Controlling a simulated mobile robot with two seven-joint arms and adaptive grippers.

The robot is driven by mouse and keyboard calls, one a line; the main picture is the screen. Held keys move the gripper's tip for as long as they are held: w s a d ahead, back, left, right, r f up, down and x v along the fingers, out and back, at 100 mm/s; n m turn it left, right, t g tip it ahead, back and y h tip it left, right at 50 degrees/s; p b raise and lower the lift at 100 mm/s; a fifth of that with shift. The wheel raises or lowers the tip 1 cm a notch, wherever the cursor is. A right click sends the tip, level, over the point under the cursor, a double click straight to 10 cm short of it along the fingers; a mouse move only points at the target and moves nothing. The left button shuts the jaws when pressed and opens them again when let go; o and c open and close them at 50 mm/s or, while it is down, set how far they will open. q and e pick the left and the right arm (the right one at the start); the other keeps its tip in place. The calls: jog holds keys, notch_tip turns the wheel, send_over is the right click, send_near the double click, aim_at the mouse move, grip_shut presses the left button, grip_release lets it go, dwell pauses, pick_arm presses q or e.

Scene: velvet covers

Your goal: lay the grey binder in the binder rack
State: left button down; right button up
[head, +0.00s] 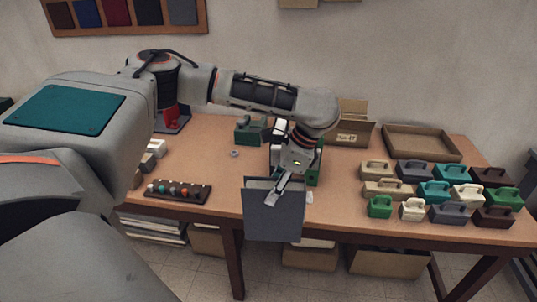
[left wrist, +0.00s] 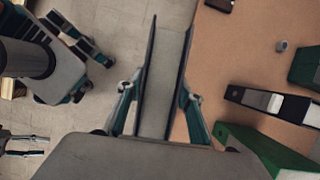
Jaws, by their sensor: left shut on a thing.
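My left gripper (head: 279,188) is shut on the upper edge of the grey binder (head: 273,215). The binder hangs upright at the table's front edge, its cover facing the head camera. In the left wrist view the binder (left wrist: 166,80) lies between the two fingers, its two dark covers edge-on with a paler strip between. I cannot pick out the binder rack surely. A green upright piece (head: 315,166) and a dark narrow piece with a white block (left wrist: 270,103) stand behind the gripper, partly hidden by my arm in the head view. Teal-and-grey parts, perhaps my right gripper (left wrist: 76,40), show at upper left.
A green block (head: 250,131) stands behind, left of the gripper. A dark tray of coloured knobs (head: 178,191) lies at front left. Several handled blocks (head: 434,190) fill the right side, with an empty brown tray (head: 422,142) and an open carton (head: 354,130) behind.

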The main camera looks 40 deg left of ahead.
pick_arm(q)
jog(key=s+d+f+n+g+h, duration=0.1)
jog(key=s+d+f+n+h, duration=0.1)
jog(key=s+d+f+n, duration=0.2)
jog(key=s+d+f+n+g+h, duration=0.1)
jog(key=s+d+f+n, duration=0.2)
jog(key=d+f+n, duration=0.4)
jog(key=shift+s+d+f+h, duration=0.25)
jog(key=shift+s+f+h, duration=0.15)
jog(key=shift+f, duration=0.4)
jog(key=shift+a, duration=0.15)
